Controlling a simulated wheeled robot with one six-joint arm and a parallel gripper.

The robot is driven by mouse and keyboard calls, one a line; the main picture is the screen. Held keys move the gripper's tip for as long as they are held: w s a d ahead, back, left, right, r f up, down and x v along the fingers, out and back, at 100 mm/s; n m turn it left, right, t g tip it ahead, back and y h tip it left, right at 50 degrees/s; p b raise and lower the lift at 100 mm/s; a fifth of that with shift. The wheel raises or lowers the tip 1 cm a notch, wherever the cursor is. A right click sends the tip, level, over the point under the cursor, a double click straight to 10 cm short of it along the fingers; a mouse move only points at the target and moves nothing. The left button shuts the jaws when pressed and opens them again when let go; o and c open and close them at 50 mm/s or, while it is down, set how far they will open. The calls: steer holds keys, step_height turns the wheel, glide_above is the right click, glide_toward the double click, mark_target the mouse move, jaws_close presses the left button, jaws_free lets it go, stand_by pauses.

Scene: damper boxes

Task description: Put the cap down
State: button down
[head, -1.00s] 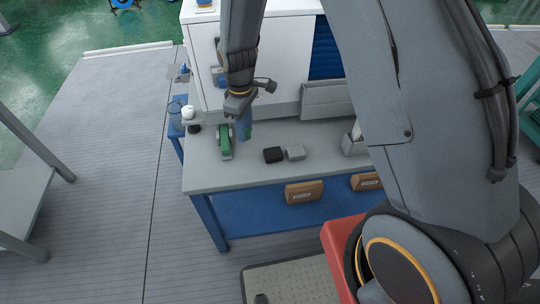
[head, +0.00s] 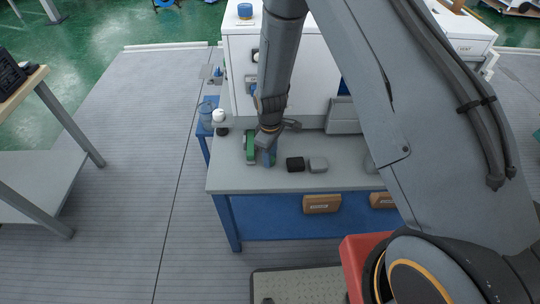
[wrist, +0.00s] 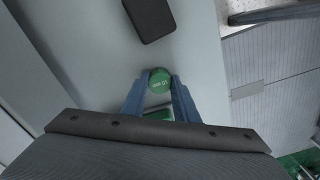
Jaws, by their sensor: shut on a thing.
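The round green cap (wrist: 160,80), with white lettering on its face, sits between the fingertips of my gripper (wrist: 159,82) in the wrist view. The gripper is shut on it. In the head view my gripper (head: 270,156) points down, low over the grey workbench (head: 240,182). It is just right of a green object (head: 250,148) on the bench. Part of a green thing (wrist: 158,114) also shows between the fingers in the wrist view. Whether the cap touches the bench cannot be told.
A black box (head: 295,164) and a grey box (head: 318,165) are on the bench right of my gripper. The black box also shows in the wrist view (wrist: 150,18). A white cabinet (head: 243,70) stands behind. A white-topped item (head: 218,115) is at the left. The front left bench corner is clear.

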steer(key=shift+f, duration=0.15)
steer(key=c, duration=1.4)
jaws_free()
step_height(320, 180, up, 12)
steer(key=b, duration=0.4)
steer(key=s+d+r+m, duration=0.4)
steer(key=s+d, duration=0.1)
steer(key=s+d+r+m+t, duration=0.1)
steer(key=s+d+r+m, duration=0.3)
steer(key=s+d+r, duration=0.1)
steer(key=s+d+r+m, duration=0.4)
steer(key=s+d, duration=0.1)
steer(key=s, duration=0.1)
steer(key=shift+s+d+r, duration=0.2)
steer(key=shift+r, duration=0.1)
